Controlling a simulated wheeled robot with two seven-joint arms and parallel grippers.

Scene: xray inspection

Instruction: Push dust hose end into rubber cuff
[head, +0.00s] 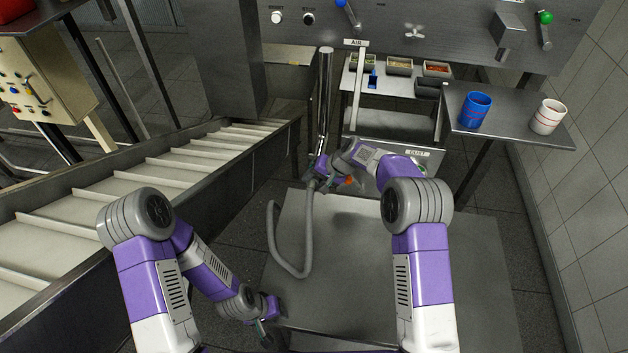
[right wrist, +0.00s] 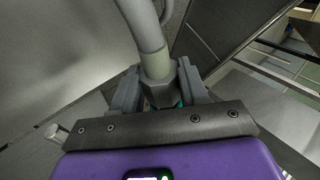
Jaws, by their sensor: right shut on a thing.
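The grey dust hose (head: 308,235) loops over the steel table top, and its upper end rises to my right gripper (head: 318,178). In the right wrist view the hose (right wrist: 147,30) has a paler collar (right wrist: 155,66) at its end, and my right gripper (right wrist: 157,92) is shut on this end. A bit of teal shows between the fingers. My left gripper (head: 265,328) is low at the table's front left edge, away from the hose; its finger opening is unclear. I cannot make out the rubber cuff; my right arm covers part of the area by the DUST label (head: 417,154).
A vertical steel pipe (head: 325,95) stands just behind my right gripper. The conveyor (head: 170,165) runs along the left. A side shelf (head: 510,125) holds a blue cup (head: 475,109) and a white cup (head: 547,117). The steel table (head: 350,260) is mostly clear.

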